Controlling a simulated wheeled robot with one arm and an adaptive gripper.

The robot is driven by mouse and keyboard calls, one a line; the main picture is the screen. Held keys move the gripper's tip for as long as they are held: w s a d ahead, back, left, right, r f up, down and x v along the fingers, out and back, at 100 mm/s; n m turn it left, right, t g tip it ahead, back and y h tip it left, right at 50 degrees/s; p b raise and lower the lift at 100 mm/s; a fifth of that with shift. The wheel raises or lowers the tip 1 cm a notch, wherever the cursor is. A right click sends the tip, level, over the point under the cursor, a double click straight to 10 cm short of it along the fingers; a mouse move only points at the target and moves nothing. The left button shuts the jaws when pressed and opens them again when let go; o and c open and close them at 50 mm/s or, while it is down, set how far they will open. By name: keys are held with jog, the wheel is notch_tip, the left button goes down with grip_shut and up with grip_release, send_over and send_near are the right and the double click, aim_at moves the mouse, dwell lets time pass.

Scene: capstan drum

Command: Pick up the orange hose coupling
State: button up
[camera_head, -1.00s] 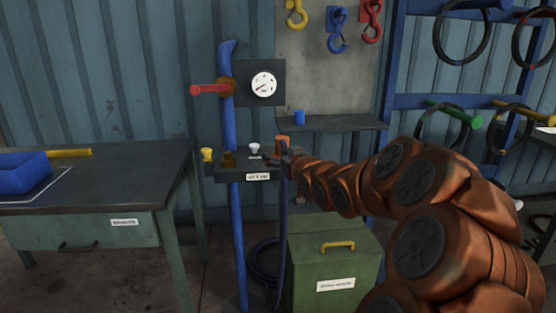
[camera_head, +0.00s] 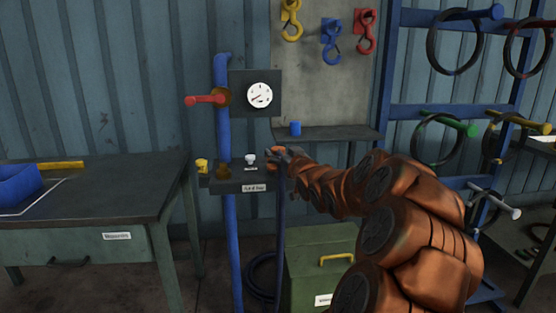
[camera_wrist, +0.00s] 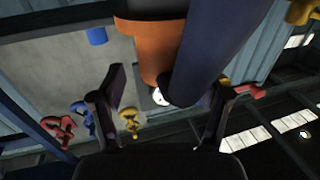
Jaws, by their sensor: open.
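The orange hose coupling (camera_wrist: 152,48) shows large in the wrist view, with a dark hose (camera_wrist: 220,50) running beside it across the picture. My gripper (camera_wrist: 172,84) is open, with one finger on each side below the coupling. The coupling and hose lie across the gap between the fingers; I cannot tell whether either finger touches them. In the head view my gripper (camera_head: 280,160) is at the right end of the dark valve shelf. A small orange patch of the coupling (camera_head: 277,148) shows there, mostly hidden by the fingers.
A yellow knob (camera_head: 202,165) and a white knob (camera_head: 250,159) are on the shelf left of my gripper. A blue pipe (camera_head: 223,120) with a red lever (camera_head: 203,100) stands left. A blue cup (camera_head: 295,128) sits on the ledge behind. A green box (camera_head: 315,270) stands below.

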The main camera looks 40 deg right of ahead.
aim_at(279, 150)
jog(key=shift+x, duration=1.05)
jog(key=shift+a, duration=0.1)
grip_shut()
jog(key=shift+r+p, duration=0.5)
jog(key=shift+r, duration=1.4)
jog(key=shift+s+a+f, duration=0.1)
jog(key=shift+s+a, duration=0.55)
jog(key=s+a+r, duration=0.1)
jog(key=s+a, duration=0.9)
jog(key=shift+r+b, duration=0.15)
jog(key=shift+b, duration=0.3)
